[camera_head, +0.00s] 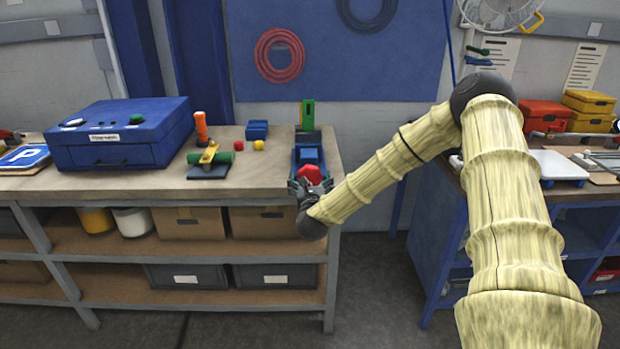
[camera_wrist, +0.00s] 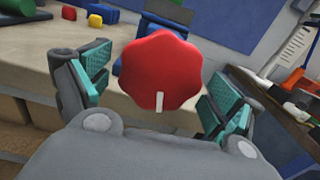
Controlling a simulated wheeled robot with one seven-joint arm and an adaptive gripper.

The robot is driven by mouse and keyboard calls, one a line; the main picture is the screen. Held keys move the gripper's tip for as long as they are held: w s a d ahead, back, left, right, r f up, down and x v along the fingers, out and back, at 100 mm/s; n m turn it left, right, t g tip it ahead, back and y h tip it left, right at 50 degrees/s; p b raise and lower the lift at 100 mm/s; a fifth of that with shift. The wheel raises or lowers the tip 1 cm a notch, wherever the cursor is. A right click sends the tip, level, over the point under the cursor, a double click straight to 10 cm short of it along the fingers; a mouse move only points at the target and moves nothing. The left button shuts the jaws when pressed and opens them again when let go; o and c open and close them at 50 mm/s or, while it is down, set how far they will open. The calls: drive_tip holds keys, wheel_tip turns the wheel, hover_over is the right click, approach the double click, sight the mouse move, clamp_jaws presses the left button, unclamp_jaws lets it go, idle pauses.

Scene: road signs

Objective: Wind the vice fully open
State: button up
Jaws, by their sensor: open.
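The blue vice (camera_head: 309,156) stands at the right end of the wooden bench, with a green upright piece (camera_head: 308,114) behind it. Its red lobed handwheel (camera_head: 310,174) faces me at the bench's front edge. In the wrist view the handwheel (camera_wrist: 161,70) fills the middle, with a white mark pointing down. My gripper (camera_head: 308,188) is at the handwheel. In the wrist view its teal-padded fingers are apart, one on each side of the wheel, with visible gaps. The wheel hides most of the vice in the wrist view, and the jaw opening cannot be made out.
A blue control box (camera_head: 122,133), an orange-handled tool (camera_head: 201,128), a green roller piece (camera_head: 216,157) and a small blue block (camera_head: 257,130) stand left of the vice. A second bench (camera_head: 449,209) stands right, across a gap.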

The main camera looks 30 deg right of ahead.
drive_tip(key=shift+w+d, duration=0.1)
drive_tip(key=shift+w, duration=0.05)
drive_tip(key=c, duration=1)
drive_tip(key=shift+f+n+b, duration=0.1)
drive_tip(key=shift+n+b, duration=0.2)
drive_tip(key=shift+b, duration=0.05)
